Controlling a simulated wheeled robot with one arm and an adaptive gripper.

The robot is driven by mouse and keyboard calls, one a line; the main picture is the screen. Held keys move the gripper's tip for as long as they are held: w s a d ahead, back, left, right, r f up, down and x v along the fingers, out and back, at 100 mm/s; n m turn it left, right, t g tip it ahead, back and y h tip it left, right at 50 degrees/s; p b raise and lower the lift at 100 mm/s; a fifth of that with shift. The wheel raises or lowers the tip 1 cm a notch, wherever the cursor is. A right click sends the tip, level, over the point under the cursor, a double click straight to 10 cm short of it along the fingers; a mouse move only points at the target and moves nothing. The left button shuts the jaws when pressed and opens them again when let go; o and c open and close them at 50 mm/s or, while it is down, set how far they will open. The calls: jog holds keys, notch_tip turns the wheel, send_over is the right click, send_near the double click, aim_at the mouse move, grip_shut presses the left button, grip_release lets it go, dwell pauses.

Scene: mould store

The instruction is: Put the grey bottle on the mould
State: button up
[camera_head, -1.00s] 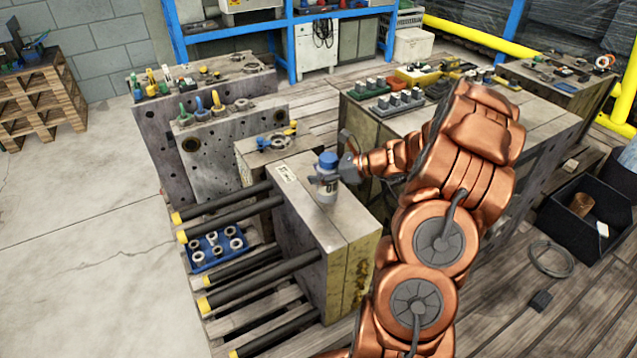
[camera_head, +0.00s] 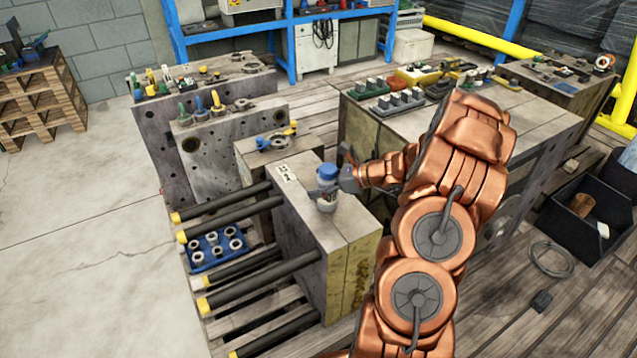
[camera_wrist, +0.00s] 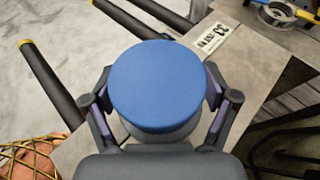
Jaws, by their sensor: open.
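The grey bottle (camera_head: 327,199) has a blue cap (camera_head: 328,170) and stands upright on the top face of the mould (camera_head: 298,196), a grey block with black rods on its left side. In the wrist view the blue cap (camera_wrist: 156,86) fills the middle and hides most of the bottle's body. My gripper (camera_head: 327,190) is around the bottle from the right. Its fingers (camera_wrist: 156,100) lie on both sides of the cap and are open; whether they touch the bottle below is hidden. The mould's top with a white label (camera_wrist: 222,40) shows behind.
A smaller block with a metal ring and blue and yellow parts (camera_head: 277,141) stands behind the mould. Upright plates (camera_head: 205,150) stand at the left rear. A blue tray of metal rings (camera_head: 216,264) sits among the rods. The mould's front top is clear.

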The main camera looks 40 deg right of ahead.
jog(key=shift+r, duration=0.1)
jog(key=shift+s+d+r, duration=0.2)
jog(key=shift+s+d, duration=0.05)
jog(key=v, duration=1.1)
jog(key=shift+p, duration=0.45)
jog(key=shift+s, duration=0.2)
